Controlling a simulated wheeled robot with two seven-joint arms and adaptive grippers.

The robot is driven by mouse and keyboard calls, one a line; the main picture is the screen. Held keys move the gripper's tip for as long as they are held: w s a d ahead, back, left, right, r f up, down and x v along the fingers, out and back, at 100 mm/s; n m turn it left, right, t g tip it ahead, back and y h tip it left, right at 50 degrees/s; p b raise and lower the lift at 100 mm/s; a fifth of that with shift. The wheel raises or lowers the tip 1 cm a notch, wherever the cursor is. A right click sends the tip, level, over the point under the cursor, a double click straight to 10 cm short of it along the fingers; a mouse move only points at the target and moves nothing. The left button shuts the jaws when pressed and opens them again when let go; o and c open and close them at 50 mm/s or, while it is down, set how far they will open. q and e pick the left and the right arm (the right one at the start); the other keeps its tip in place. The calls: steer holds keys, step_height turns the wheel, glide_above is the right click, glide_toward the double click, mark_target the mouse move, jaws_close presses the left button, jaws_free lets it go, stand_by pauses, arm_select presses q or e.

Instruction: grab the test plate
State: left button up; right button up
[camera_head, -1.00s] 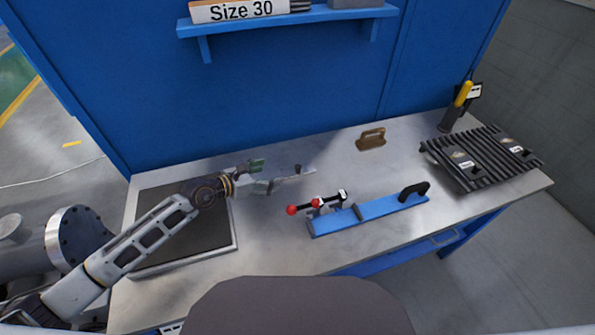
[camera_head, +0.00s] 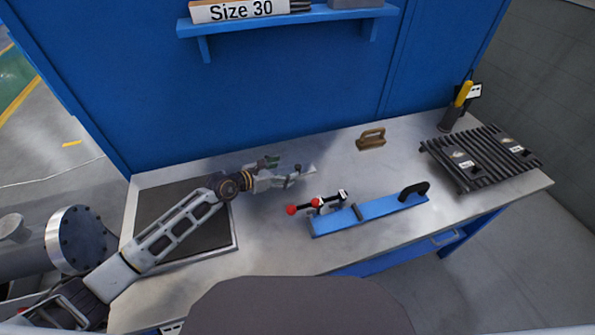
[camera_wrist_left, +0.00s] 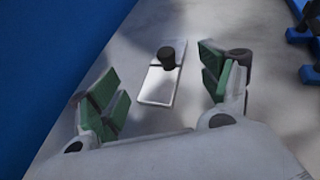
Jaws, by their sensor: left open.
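The test plate (camera_head: 309,170) is a small bright metal strip with a black knob, lying on the steel bench top. In the left wrist view the plate (camera_wrist_left: 158,90) lies between and a little beyond the green-padded fingers, with its knob standing up near its far end. My left gripper (camera_head: 281,172) is open and empty, with its fingers pointing at the plate from the left. In the head view the gripper partly covers the plate. I cannot tell how high the fingers are above the bench. My right gripper is not in view.
A blue fixture (camera_head: 375,210) with a red-knobbed clamp stands front right of the plate. A brown handled block (camera_head: 371,139) sits behind it. A black ribbed rack (camera_head: 480,157) is at the right. A dark mat (camera_head: 170,205) lies left, under my arm. A blue wall closes the back.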

mark_target(292, 167)
arm_select(q)
steer(key=shift+x, duration=2.15)
steer(key=shift+w+d, duration=0.3)
steer(key=shift+d, duration=0.05)
steer(key=c, duration=1.4)
steer(key=shift+s+f, duration=0.1)
steer(key=shift+f, duration=0.05)
jaws_close()
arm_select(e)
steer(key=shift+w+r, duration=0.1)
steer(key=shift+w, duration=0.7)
